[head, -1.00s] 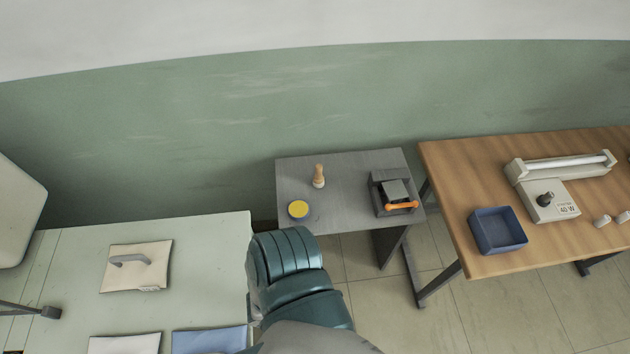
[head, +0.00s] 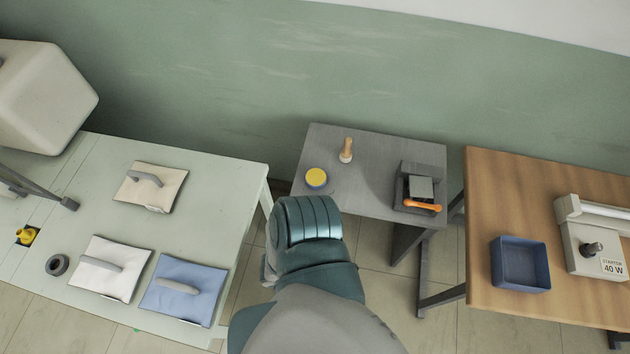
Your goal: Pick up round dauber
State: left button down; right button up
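The round dauber (head: 346,151), with a wooden handle and a pale lower end, stands upright at the back of the small grey table (head: 375,150). A round blue tin with a yellow top (head: 316,178) sits in front of it, to the left and apart from it. One of my arms, with teal ribbed segments, rises from the bottom centre and covers the area just in front of the grey table. No gripper fingers show in this view.
A black device with an orange handle (head: 421,189) stands at the grey table's right. The pale green table (head: 222,172) holds several cushion-like pads with grey handles.

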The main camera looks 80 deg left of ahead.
aim_at(345, 155)
jog(key=i+u, duration=0.15)
jog(key=u, duration=0.55)
